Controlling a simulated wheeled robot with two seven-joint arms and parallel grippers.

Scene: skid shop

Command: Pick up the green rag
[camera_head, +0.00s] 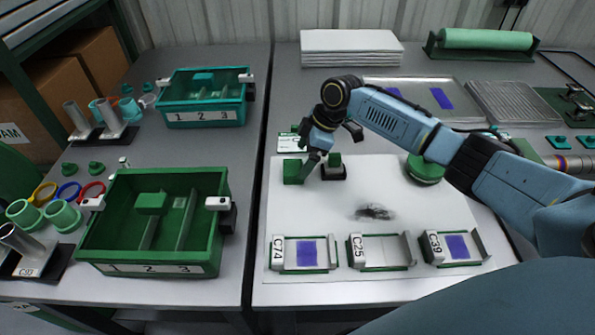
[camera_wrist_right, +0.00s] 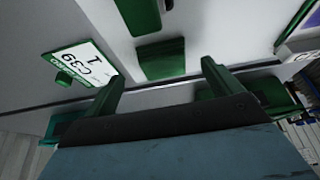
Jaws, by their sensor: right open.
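A small square green piece (camera_head: 293,172), which looks like the rag, lies at the back left of the white sheet. My right gripper (camera_head: 331,148) is open and empty, low above the sheet, just right of and behind it. In the right wrist view, flat green pieces show beyond the open fingers (camera_wrist_right: 162,76), one of them (camera_wrist_right: 162,58) lined up with the gap. I cannot tell for certain which of them is the rag. The gripper touches nothing that I can make out. My left gripper is out of view.
A black block with a green top (camera_head: 335,168) stands close beside the green piece. A dark smudge (camera_head: 374,212) and labelled trays (camera_head: 305,254) are nearer the front. Green bins (camera_head: 150,222) stand left.

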